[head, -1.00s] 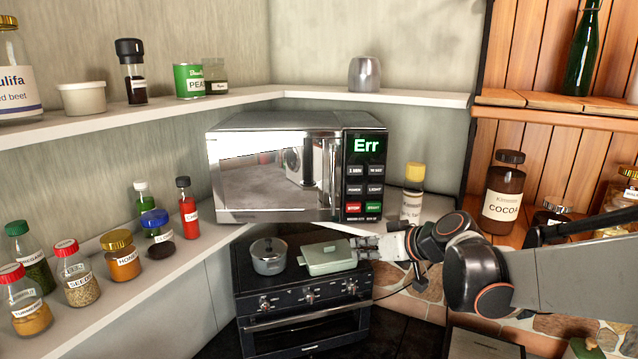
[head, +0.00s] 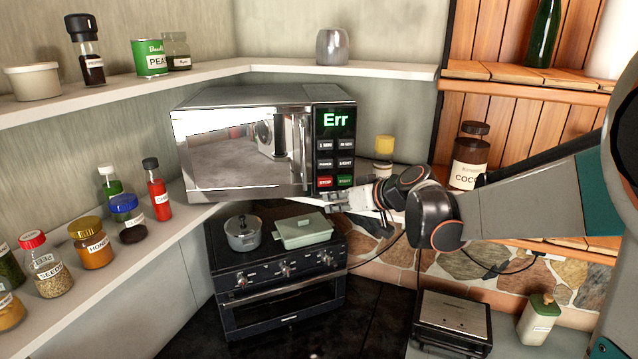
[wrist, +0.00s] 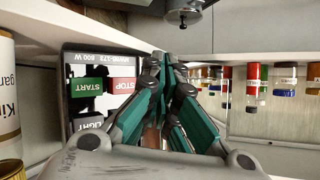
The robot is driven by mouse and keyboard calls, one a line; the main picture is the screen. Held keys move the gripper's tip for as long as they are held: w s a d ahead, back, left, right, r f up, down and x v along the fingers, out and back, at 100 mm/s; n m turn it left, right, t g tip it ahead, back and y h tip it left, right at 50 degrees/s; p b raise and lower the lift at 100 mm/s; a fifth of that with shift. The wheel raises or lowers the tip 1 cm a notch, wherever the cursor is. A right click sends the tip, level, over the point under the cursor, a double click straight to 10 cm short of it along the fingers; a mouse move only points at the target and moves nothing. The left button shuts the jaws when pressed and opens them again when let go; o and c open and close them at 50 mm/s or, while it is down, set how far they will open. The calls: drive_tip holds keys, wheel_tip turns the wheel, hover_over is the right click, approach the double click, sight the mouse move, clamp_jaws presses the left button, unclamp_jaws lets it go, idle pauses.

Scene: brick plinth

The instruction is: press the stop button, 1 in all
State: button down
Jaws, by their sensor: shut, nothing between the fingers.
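The microwave (head: 240,150) sits on the corner shelf with its door shut, and its display reads "Err" in green. The red stop button (head: 325,182) is at the lower left of its control panel, beside the green start button (head: 345,181). My gripper (head: 333,204) is shut and empty, just below the panel's lower edge in the head view. In the wrist view the panel is upside down, and the stop button (wrist: 122,85) lies just left of the shut teal fingers (wrist: 172,62). I cannot tell whether the fingers touch the panel.
A yellow-capped jar (head: 384,150) stands right of the microwave, close to my arm. Below is a stove (head: 275,275) with a pot (head: 243,235) and a green dish (head: 305,232). Bottles and jars line the left shelf; a cocoa jar (head: 468,160) stands at right.

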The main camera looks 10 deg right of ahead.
drive_tip(key=shift+w+d, duration=0.15)
drive_tip(key=shift+w, duration=1.1)
drive_tip(key=shift+w+d, duration=0.15)
drive_tip(key=shift+w, duration=1.05)
drive_tip(key=shift+w+b, duration=0.2)
drive_tip(key=shift+b, duration=0.2)
drive_tip(key=shift+w, duration=0.25)
drive_tip(key=shift+w+d, duration=0.15)
drive_tip(key=shift+w, duration=0.65)
idle(0.4)
drive_tip(key=shift+s, duration=0.1)
drive_tip(key=shift+s+b, duration=0.35)
drive_tip(key=shift+s, duration=0.8)
drive_tip(key=s, duration=0.3)
drive_tip(key=s+a, duration=0.1)
drive_tip(key=s, duration=0.1)
